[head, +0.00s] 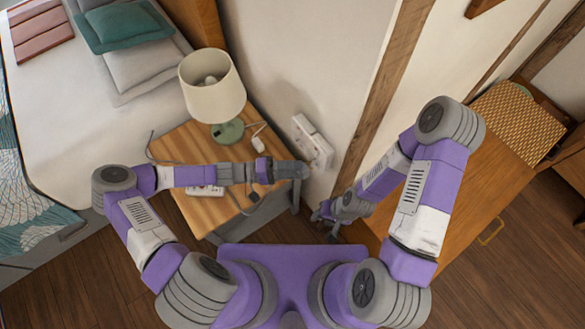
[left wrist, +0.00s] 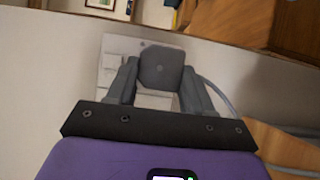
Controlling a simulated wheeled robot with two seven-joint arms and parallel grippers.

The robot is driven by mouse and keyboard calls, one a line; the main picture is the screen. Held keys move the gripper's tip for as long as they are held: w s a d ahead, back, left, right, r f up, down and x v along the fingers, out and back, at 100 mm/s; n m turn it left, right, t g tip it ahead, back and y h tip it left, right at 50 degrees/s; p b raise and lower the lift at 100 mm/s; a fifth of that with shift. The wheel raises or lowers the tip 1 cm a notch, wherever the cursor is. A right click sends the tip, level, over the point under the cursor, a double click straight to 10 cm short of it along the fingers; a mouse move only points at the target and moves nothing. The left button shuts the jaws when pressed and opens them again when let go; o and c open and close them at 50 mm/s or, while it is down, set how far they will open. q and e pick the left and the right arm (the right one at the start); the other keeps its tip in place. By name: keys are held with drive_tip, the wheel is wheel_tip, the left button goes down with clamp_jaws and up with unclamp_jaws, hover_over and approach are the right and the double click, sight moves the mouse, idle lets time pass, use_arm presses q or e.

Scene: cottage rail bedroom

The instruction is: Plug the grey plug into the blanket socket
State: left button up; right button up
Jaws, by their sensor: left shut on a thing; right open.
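My left gripper (head: 300,169) is shut on the grey plug (left wrist: 161,67), which shows between its fingers in the left wrist view. A grey cord (left wrist: 222,94) trails off to the right of the plug. The white wall socket panel (head: 313,141) is just beyond the left gripper in the head view. In the left wrist view the panel (left wrist: 114,47) stands behind the plug and is partly hidden by it and the fingers. I cannot tell whether plug and panel touch, nor read which socket is the blanket one. My right gripper (head: 335,213) is open, lower down by the cabinet.
A wooden nightstand (head: 180,148) under my left arm holds a lamp (head: 212,88), a white plug (head: 258,144) and a white power strip (head: 204,191). A bed (head: 60,100) is at left. A wooden cabinet (head: 465,165) is at right, past a wall post (head: 385,85).

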use_arm(q)
drive_tip(key=shift+w+d+b, duration=0.15)
drive_tip(key=shift+w+d, duration=0.4)
drive_tip(key=shift+d, duration=0.2)
drive_tip(key=shift+w+d+b, duration=0.15)
drive_tip(key=shift+w+d, duration=0.4)
drive_tip(key=shift+d, duration=0.2)
idle(0.4)
drive_tip(key=o, duration=1)
drive_tip(key=shift+o, duration=0.2)
drive_tip(key=shift+a, duration=0.1)
drive_tip(key=a+p, duration=0.1)
drive_tip(key=a, duration=0.6)
drive_tip(key=shift+s+a, duration=0.2)
drive_tip(key=shift+s, duration=0.1)
